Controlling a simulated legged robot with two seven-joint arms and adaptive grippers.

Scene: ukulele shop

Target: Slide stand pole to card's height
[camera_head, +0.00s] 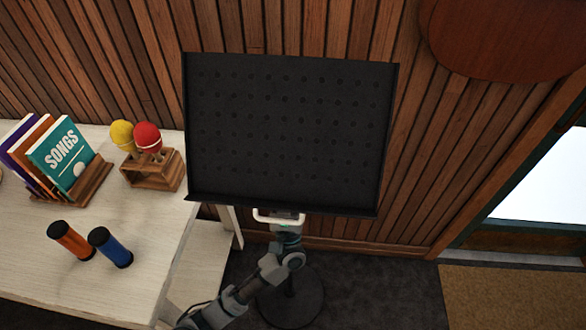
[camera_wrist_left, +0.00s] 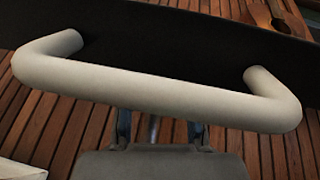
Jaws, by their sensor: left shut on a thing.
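The music stand has a wide black desk (camera_head: 290,130) with rows of small holes, tilted against the wood wall behind. A white handle (camera_head: 259,216) sits at the desk's lower edge. My left gripper (camera_head: 284,218) is at this handle, shut on it, below the desk. In the left wrist view the white bar of the handle (camera_wrist_left: 160,92) crosses the picture, and my gripper's fingers (camera_wrist_left: 158,128) show partly behind it. The stand's round dark base (camera_head: 305,300) is on the floor; the pole is mostly hidden by my arm. I cannot make out a height card. My right gripper is out of view.
A pale counter (camera_head: 130,270) stands at left, holding songbooks in a wooden rack (camera_head: 90,185), red and yellow maracas in a wooden holder (camera_head: 155,172), and orange and blue shakers (camera_head: 110,247). A brown mat (camera_head: 515,300) lies on the floor at right.

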